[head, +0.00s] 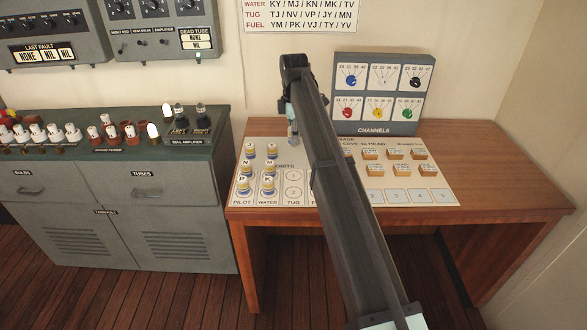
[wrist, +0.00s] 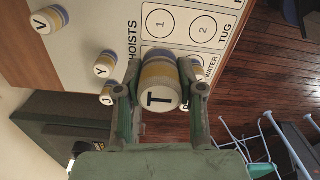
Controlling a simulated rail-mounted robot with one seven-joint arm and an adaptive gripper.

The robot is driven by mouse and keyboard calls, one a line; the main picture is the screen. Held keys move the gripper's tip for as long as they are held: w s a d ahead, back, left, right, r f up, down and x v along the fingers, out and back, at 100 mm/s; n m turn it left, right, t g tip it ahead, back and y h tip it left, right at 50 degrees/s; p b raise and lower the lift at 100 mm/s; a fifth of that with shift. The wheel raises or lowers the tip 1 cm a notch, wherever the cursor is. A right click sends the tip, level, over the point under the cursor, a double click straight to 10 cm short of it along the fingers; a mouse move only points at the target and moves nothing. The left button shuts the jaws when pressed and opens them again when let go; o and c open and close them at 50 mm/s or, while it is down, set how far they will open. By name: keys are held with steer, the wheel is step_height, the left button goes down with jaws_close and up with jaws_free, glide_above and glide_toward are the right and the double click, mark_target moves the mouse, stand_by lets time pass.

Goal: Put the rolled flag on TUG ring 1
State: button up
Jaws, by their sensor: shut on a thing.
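My gripper (wrist: 160,95) is shut on a rolled flag (wrist: 159,99) with a white end lettered T and yellow and blue bands. The held flag is above the hoists mat (wrist: 125,15) in the wrist view. TUG ring 1 (wrist: 162,24) and TUG ring 2 (wrist: 203,30) are printed circles beyond the flag, both bare. In the head view my gripper (head: 292,130) hangs over the back of the mat (head: 437,190), behind the TUG column (head: 293,190). My arm hides part of the mat there, and the held flag is hard to make out.
Several other rolled flags stand on the mat, including V (wrist: 49,19), Y (wrist: 106,64) and J (wrist: 108,94). Small wooden blocks (head: 402,169) lie right of my arm. A channels panel (head: 376,92) stands behind.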

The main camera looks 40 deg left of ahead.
mark_target(294, 176)
step_height(294, 176, down, 14)
steer(key=shift+r+p, duration=0.25)
steer(key=shift+p, duration=0.85)
steer(key=shift+f, duration=0.15)
steer(key=o, duration=1)
step_height(294, 176, up, 12)
steer(key=shift+r+b, duration=0.2)
steer(key=shift+b, duration=0.9)
